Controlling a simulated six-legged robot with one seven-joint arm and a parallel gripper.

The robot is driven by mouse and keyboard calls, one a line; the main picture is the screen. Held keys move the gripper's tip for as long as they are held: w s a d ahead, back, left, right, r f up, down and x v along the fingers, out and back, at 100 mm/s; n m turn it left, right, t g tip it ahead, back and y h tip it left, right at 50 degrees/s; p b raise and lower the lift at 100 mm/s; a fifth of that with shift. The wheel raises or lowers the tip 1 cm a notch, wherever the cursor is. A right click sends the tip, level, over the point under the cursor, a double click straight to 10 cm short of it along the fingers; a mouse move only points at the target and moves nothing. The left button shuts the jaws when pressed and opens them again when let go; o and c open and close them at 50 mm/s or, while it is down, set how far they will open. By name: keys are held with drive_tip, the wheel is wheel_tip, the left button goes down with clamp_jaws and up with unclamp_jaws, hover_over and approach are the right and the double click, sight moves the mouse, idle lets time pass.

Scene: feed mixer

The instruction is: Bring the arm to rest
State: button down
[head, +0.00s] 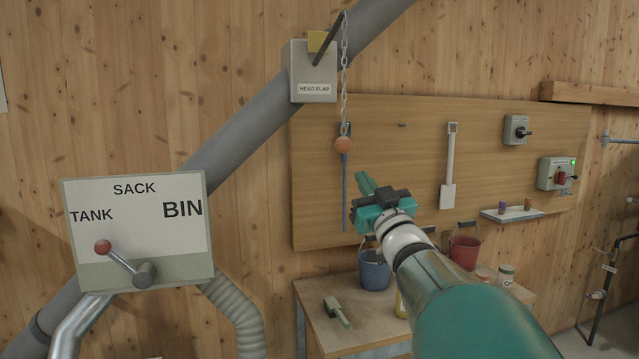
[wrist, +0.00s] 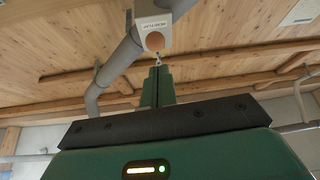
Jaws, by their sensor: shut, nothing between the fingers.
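My gripper (head: 364,183) is raised in front of the wooden board in the head view, its green fingers pointing up and to the left. The fingers are together with nothing between them. In the wrist view the shut fingers (wrist: 157,86) point up toward the head flap box. An orange ball (head: 343,145) on a chain hangs from the head flap lever (head: 329,40), above and left of the fingertips in the head view. The ball (wrist: 155,41) appears just beyond the fingertips in the wrist view; I cannot tell the gap.
A selector panel (head: 137,190) marked TANK, SACK and BIN is at left, its red-knobbed lever (head: 124,262) pointing up-left. A bench (head: 365,332) below holds a blue bucket (head: 375,272), a red bucket (head: 465,252) and a brush (head: 337,312). Switches (head: 556,174) are on the board at right.

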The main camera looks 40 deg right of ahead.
idle(0.4)
drive_tip(key=s+a+f+m+g+y, duration=0.1)
drive_tip(key=s+a+f+m+g, duration=0.1)
drive_tip(key=a+f+g, duration=1.15)
drive_tip(key=s+a+f+n+g+y, duration=0.3)
drive_tip(key=s+a+f+g+y, duration=0.1)
drive_tip(key=s+a+f, duration=1.1)
drive_tip(key=a+f, duration=0.2)
drive_tip(key=a, duration=0.1)
drive_tip(key=shift+y, duration=0.4)
drive_tip(key=shift+f, duration=0.1)
